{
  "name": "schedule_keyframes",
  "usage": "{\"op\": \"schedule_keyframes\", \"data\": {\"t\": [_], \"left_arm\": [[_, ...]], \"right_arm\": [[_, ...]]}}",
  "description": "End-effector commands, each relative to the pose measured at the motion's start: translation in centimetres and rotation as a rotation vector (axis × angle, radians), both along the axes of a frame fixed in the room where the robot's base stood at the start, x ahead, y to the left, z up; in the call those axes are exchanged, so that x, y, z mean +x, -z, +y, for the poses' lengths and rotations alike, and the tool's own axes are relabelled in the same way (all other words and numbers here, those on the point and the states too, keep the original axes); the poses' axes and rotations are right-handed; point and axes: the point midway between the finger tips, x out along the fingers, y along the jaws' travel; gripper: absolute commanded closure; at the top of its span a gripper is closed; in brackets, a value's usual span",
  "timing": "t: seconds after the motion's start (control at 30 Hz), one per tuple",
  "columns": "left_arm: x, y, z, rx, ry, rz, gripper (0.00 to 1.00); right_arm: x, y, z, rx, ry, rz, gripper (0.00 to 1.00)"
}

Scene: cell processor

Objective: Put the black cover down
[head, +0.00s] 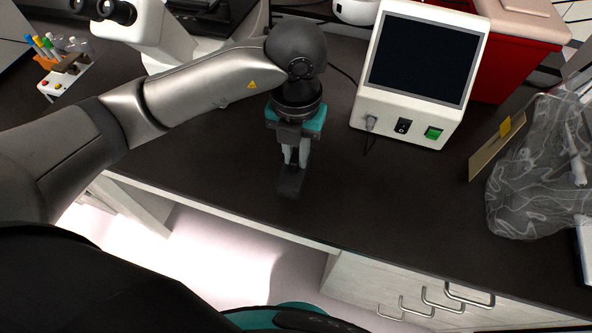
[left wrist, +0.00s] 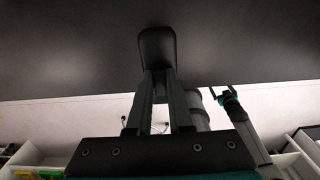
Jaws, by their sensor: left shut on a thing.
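My left gripper (head: 294,158) points down over the dark bench top, in front of the white device with the screen. It is shut on the black cover (head: 291,181), a small dark piece just below the fingertips. In the left wrist view the black cover (left wrist: 157,46) sits between the ends of the two fingers (left wrist: 165,80) against the dark bench top. I cannot tell whether the cover touches the bench. My right gripper is not clearly in view.
The white device (head: 402,120) with a screen stands behind to the right. A red box (head: 503,62) is beyond it. A clear plastic bag (head: 527,172) lies at the right. A tube rack (head: 62,78) is at the far left. The dark bench top (head: 380,200) is clear near its front edge.

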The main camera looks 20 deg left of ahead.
Motion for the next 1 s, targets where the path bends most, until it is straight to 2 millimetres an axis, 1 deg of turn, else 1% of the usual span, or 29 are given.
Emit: {"op": "schedule_keyframes", "data": {"t": [0.03, 0.1, 0.27, 0.5, 0.57, 0.77, 0.9, 0.93, 1.0], "left_arm": [[-0.1, 0.8, 0.0, 0.001, -0.001, 0.003, 1.0], [0.0, 1.5, 0.0, 0.0, -0.001, 0.001, 1.0], [0.0, 2.4, 0.0, 0.0, 0.0, 0.001, 1.0], [-0.1, 5.9, 0.0, -0.001, -0.001, 0.002, 1.0], [0.0, 6.2, 0.0, -0.001, -0.001, -0.001, 1.0], [0.0, 6.1, 0.0, -0.001, 0.0, -0.002, 1.0], [0.0, 6.5, 0.0, -0.001, 0.0, -0.001, 1.0], [0.0, 6.4, 0.0, -0.001, 0.0, -0.001, 0.78], [0.0, 6.4, 0.0, -0.001, 0.0, -0.001, 0.7]], "right_arm": [[0.1, 0.1, -0.1, -0.002, -0.001, -0.001, 0.03], [0.1, 0.1, -0.2, -0.003, -0.001, -0.002, 0.03], [0.3, 0.1, -0.5, -0.006, -0.001, -0.004, 0.03], [0.4, 0.4, -0.6, -0.008, -0.001, -0.006, 0.03], [0.4, 0.4, -0.6, -0.008, -0.001, -0.006, 0.03], [0.4, 0.4, -0.6, -0.008, 0.0, -0.006, 0.03], [0.5, 0.8, -0.6, -0.008, 0.001, -0.007, 0.03], [0.5, 0.7, -0.6, -0.008, 0.001, -0.007, 0.03], [0.5, 0.6, -0.6, -0.008, 0.001, -0.007, 0.03]]}}
